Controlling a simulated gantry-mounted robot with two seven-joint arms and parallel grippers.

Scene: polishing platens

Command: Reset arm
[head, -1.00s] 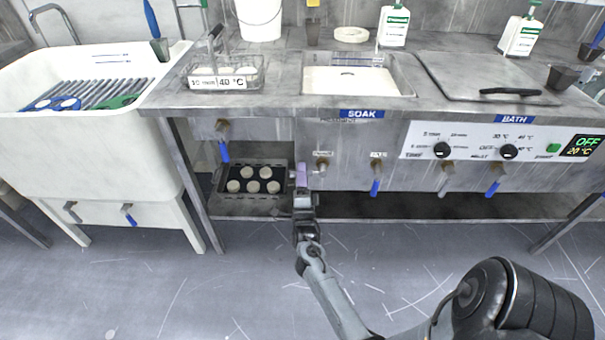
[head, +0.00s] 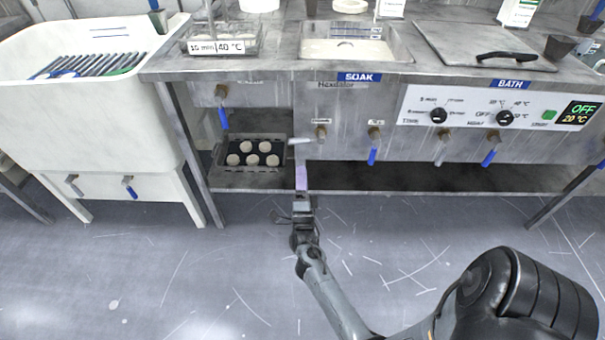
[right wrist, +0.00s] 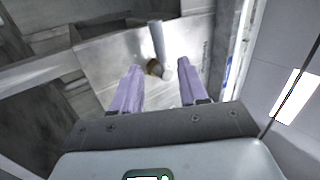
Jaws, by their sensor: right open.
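My right gripper (head: 301,170) is in front of the bench, below the SOAK label (head: 361,77). Its pale purple fingers point toward the bench front. In the right wrist view the two fingers (right wrist: 158,80) stand apart with nothing held between them. A brass valve (right wrist: 153,67) with a pale handle shows beyond the gap, apart from the fingers. In the head view a valve (head: 320,132) sits above and right of the fingertips, and a pale bar (head: 299,142) shows just above them. My left gripper is not in view.
The steel bench holds the soak basin (head: 350,49) and a lidded bath (head: 480,45). Blue-handled valves (head: 373,148) stick out of its front. A dark tray (head: 277,147) with several pale discs sits on the shelf underneath. A white sink (head: 90,115) stands left. The floor is clear.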

